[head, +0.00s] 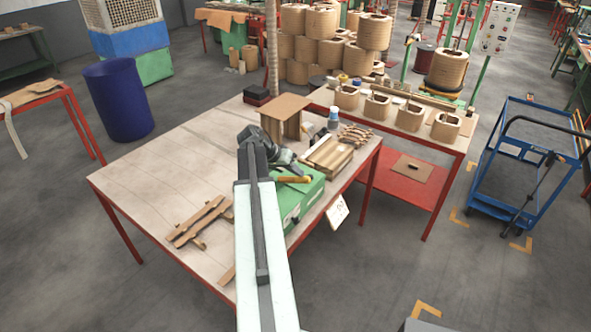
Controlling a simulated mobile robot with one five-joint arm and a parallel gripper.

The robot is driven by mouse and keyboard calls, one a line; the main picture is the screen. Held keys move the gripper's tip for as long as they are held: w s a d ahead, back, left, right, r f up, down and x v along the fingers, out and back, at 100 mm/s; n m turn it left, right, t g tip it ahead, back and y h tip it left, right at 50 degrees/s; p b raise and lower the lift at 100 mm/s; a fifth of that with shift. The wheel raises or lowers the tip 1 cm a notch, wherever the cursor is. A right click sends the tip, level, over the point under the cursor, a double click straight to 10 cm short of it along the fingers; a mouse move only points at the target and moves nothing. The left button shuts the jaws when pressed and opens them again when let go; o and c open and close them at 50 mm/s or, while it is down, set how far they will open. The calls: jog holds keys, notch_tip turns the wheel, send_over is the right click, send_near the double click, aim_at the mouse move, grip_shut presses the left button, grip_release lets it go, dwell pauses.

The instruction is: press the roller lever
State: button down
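My arm reaches from the bottom of the head view over the wooden table (150,160) and bends at its far end. My gripper (292,168) is a small dark shape there, just behind and above a green box (300,200). Its fingers are too small to tell open from shut. I cannot make out the roller lever for certain. My arm hides part of the green box. A short orange-yellow piece (294,179) lies on or over the box, close to the gripper.
Wooden strips (202,220) lie left of my arm. A blue drum (118,100) and blue cart (520,165) flank the table. The table's left part is clear.

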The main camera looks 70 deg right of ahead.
jog(key=shift+s+a+f+t, duration=0.25)
jog(key=shift+s+t, duration=0.15)
jog(key=shift+s, duration=0.05)
jog(key=s+f+m+t+h+b, duration=0.1)
jog(key=s+f+t+b, duration=0.2)
jog(key=f+b, duration=0.3)
jog(key=shift+a+f+m, duration=0.3)
jog(key=shift+a+f, duration=0.2)
